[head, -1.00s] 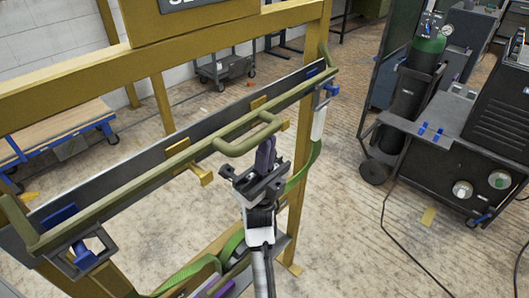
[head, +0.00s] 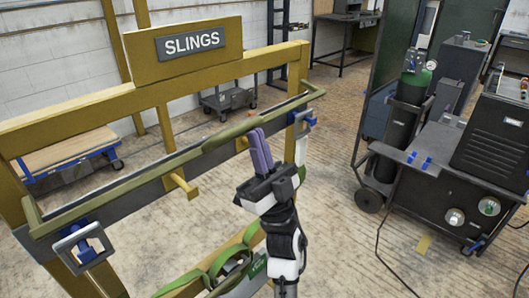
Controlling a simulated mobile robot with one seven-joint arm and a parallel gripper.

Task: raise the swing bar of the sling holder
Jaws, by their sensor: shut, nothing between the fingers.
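The swing bar (head: 110,192) is a long olive-green bar across the front of the yellow sling holder (head: 60,112), with a handle loop (head: 228,133) near its middle. The loop shows almost edge-on. Square grey end pieces with blue parts sit at its left end (head: 84,243) and right end (head: 303,117). My gripper (head: 258,148) is shut and empty, purple fingers pointing up. Its fingertips overlap the right part of the handle loop in the picture; I cannot tell whether they touch it. My wrist hides part of the holder's right side.
A green sling (head: 200,276) hangs low on the holder beside my arm. A yellow peg (head: 183,186) sticks out below the bar. A welding cart (head: 440,180) with a gas cylinder stands at right.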

